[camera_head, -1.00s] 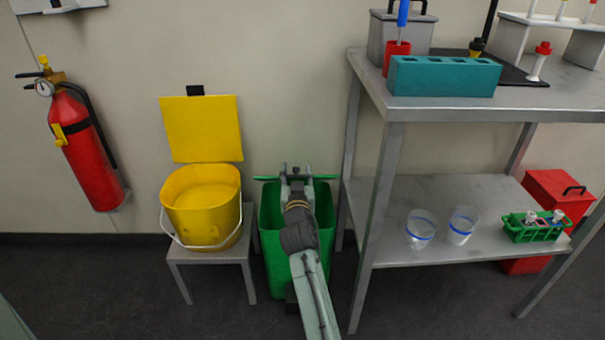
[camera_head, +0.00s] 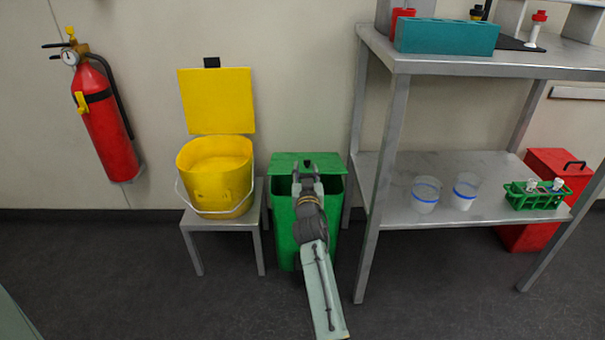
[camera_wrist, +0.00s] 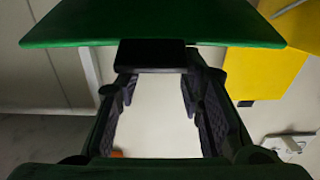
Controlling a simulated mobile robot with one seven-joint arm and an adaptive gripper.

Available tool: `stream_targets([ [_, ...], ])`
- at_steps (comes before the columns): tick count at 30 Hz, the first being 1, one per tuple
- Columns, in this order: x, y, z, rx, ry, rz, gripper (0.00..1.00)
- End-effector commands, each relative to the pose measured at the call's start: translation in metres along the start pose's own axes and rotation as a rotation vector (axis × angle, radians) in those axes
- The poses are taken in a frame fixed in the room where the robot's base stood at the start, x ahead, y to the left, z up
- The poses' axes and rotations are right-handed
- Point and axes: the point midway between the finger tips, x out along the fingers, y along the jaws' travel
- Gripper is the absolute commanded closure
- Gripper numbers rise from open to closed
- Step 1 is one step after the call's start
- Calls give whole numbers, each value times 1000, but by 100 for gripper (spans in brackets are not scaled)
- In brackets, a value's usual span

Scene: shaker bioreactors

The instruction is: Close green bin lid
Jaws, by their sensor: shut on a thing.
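The green bin (camera_head: 286,238) stands on the floor between the stool and the metal shelf. Its green lid (camera_head: 287,161) is at the back top of the bin, tilted over part of the opening, with a dark gap below its front edge. In the wrist view, the fingers of my gripper (camera_wrist: 155,80) meet the black tab (camera_wrist: 152,55) on the edge of the lid (camera_wrist: 80,27). The bin's inside is mostly hidden.
A yellow bin (camera_head: 216,185) with its lid (camera_head: 217,101) upright sits on a metal stool (camera_head: 219,225) to the left. The metal shelf (camera_head: 384,190) with cups and racks stands close on the right. A fire extinguisher (camera_head: 104,120) hangs on the wall. Floor in front is clear.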

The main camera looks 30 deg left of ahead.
Motion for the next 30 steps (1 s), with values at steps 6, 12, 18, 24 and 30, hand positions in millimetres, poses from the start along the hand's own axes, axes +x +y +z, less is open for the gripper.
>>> stream_targets([
  [6, 1, 15, 2, -2, -7, 24, 63],
  [12, 1, 14, 2, -1, -5, 23, 50],
  [18, 1, 11, 1, 0, -3, 18, 37],
  [24, 0, 8, 0, 1, -2, 13, 33],
  [30, 0, 7, -3, 1, 0, 10, 33],
])
